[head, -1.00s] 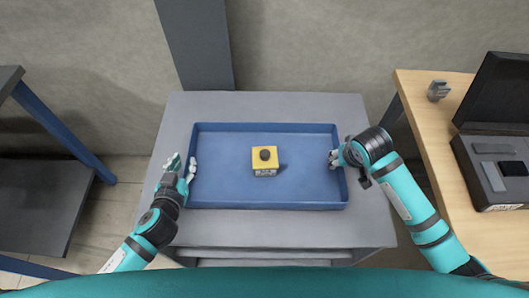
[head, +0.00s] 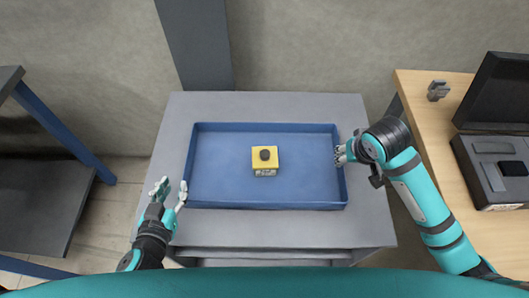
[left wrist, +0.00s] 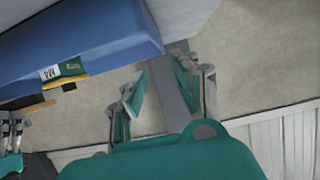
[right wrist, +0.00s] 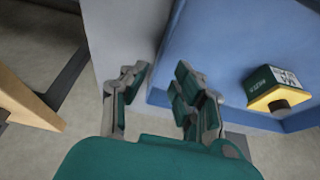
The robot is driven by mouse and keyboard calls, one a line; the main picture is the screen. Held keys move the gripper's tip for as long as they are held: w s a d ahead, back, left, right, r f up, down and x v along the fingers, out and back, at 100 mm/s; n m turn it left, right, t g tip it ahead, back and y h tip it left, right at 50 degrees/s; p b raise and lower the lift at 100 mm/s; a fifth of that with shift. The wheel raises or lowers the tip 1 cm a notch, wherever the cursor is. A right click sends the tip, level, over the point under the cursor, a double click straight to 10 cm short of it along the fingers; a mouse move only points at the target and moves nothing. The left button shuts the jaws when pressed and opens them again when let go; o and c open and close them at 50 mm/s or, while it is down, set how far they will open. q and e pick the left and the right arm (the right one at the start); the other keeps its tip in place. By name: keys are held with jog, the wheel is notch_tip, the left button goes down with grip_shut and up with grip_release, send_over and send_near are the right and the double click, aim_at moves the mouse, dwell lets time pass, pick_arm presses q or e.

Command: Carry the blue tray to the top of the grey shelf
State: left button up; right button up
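The blue tray (head: 215,172) lies flat on the top of the grey shelf (head: 265,105); it also shows in the left wrist view (left wrist: 100,35) and the right wrist view (right wrist: 215,45). A yellow box with a dark button (head: 265,160) stands in the tray near its middle. My left gripper (head: 171,188) is open and empty, off the tray's near left corner. My right gripper (head: 340,156) is at the tray's right wall. Its fingers are apart in the right wrist view (right wrist: 157,82), one over the grey top and one over the tray side; I cannot tell whether they touch the wall.
A wooden table (head: 415,95) with a dark case (head: 495,165) and a small grey part (head: 438,90) stands at the right. A dark rack with blue legs (head: 65,135) stands at the left. A grey post (head: 195,45) rises behind the shelf.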

jog(key=v, duration=0.5)
jog(key=shift+r, duration=0.2)
dwell(0.3)
